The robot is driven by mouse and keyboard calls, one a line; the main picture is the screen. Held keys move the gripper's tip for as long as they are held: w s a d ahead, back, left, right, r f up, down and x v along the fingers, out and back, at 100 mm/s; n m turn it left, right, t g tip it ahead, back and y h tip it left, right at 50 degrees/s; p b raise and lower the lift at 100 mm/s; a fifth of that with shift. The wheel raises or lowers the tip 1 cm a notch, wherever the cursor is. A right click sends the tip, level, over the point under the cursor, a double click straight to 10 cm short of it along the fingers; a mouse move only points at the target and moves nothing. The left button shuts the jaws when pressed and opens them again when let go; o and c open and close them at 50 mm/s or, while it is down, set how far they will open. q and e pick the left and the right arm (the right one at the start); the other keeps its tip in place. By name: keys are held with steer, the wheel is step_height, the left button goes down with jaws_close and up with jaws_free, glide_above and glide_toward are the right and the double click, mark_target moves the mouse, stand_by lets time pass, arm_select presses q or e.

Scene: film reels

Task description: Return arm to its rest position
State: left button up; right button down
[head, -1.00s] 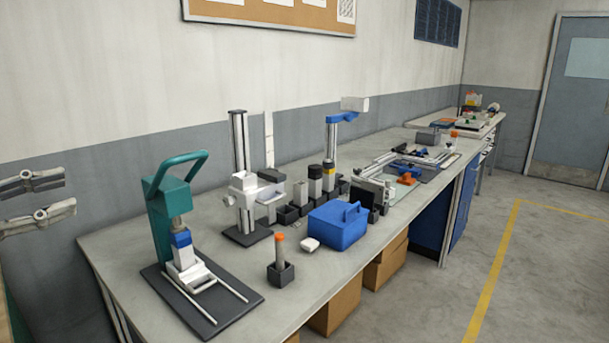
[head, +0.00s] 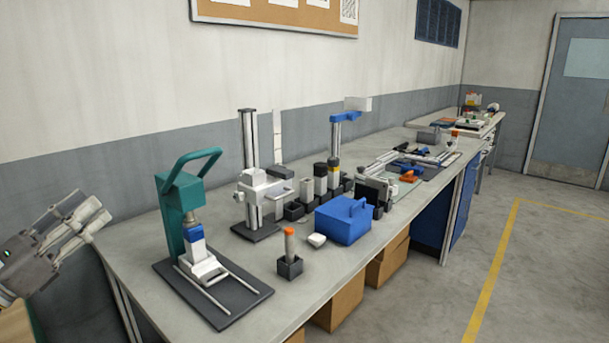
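My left gripper (head: 88,208) is at the left edge of the head view, grey, with its two fingers apart and nothing between them. It points up and to the right, left of the bench and clear of the things on it. The nearest thing is the green press (head: 183,212) with a loop handle, standing on a dark base at the near end of the bench. Most of my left arm is cut off by the picture edge. My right gripper is not in view.
The long grey workbench (head: 140,232) runs along the wall. It bears a blue box (head: 343,222), a small dark holder (head: 290,267) with an orange-topped tube, and a white-and-grey stand (head: 251,150). Cardboard boxes (head: 340,303) stand underneath. The floor (head: 545,275) at right is clear.

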arm_select(q)
steer(key=s+f+n+g+y, duration=0.2)
steer(key=f+n+y, duration=0.6)
steer(key=f+n, duration=0.6)
steer(key=s+f+n+g+y, duration=0.25)
steer(key=f+n+y, duration=0.55)
steer(key=f+n, duration=0.65)
steer(key=s+d+f+n+g+h, duration=0.3)
steer(key=s+d+f+n+g, duration=0.3)
steer(key=s+d+f, duration=0.45)
steer(key=s+d+f+n+g+h, duration=0.2)
steer(key=s+d+f+n+g, duration=0.45)
steer(key=s, duration=0.65)
step_height(320, 180, down, 23)
steer(key=s+a+m+p, duration=0.1)
steer(key=s+p, duration=0.1)
steer(key=p, duration=0.1)
steer(key=s+a+f+g+p, duration=0.1)
steer(key=s+a+f, duration=0.2)
steer(key=s+f, duration=1.1)
steer(key=shift+s, duration=1.15)
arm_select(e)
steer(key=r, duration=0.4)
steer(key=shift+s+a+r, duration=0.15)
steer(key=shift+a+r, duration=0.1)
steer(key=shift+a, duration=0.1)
arm_select(q)
steer(key=shift+f, duration=0.1)
